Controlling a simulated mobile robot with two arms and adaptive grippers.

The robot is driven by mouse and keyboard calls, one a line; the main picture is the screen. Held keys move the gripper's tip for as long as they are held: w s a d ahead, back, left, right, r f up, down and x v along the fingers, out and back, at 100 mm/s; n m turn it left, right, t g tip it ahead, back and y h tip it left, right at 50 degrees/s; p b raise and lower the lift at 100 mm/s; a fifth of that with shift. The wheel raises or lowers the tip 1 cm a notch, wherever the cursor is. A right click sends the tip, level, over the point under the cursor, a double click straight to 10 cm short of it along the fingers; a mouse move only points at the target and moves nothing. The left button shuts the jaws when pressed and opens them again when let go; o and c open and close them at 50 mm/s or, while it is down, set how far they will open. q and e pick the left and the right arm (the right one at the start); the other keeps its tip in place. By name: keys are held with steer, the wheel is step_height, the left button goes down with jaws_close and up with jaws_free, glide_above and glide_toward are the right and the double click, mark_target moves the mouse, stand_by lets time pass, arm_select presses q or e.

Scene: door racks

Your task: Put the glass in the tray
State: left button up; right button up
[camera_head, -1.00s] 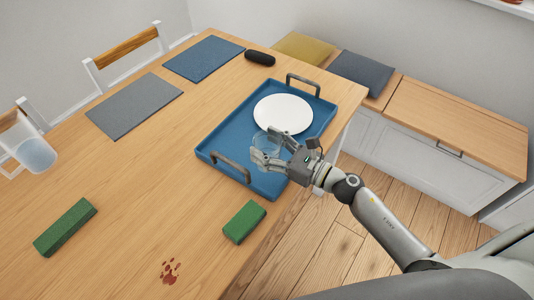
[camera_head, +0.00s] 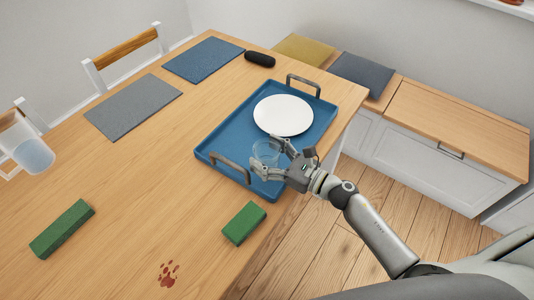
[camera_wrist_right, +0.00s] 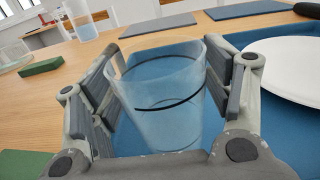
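The clear glass (camera_head: 266,151) stands in the near part of the blue tray (camera_head: 226,134), beside the white plate (camera_head: 283,115). My right gripper (camera_head: 266,157) is at the glass with its fingers spread on either side of it. In the right wrist view the glass (camera_wrist_right: 163,98) is upright between the two finger pads, with a gap at the right pad lower down. At the left pad I cannot tell whether they touch. Blue tray surface shows below the glass. My left gripper is not in view.
Handles (camera_head: 230,167) rise from the tray's ends. A green block (camera_head: 244,223) lies near the tray's near end, another (camera_head: 62,229) at left. A clear vessel (camera_head: 32,152) stands at the left. Grey (camera_head: 133,106) and blue (camera_head: 203,59) mats and a dark object (camera_head: 259,58) lie farther back.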

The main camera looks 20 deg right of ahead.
stand_by(0.3)
steer(key=shift+r, duration=0.15)
steer(key=b+v, duration=0.2)
steer(key=v, duration=1)
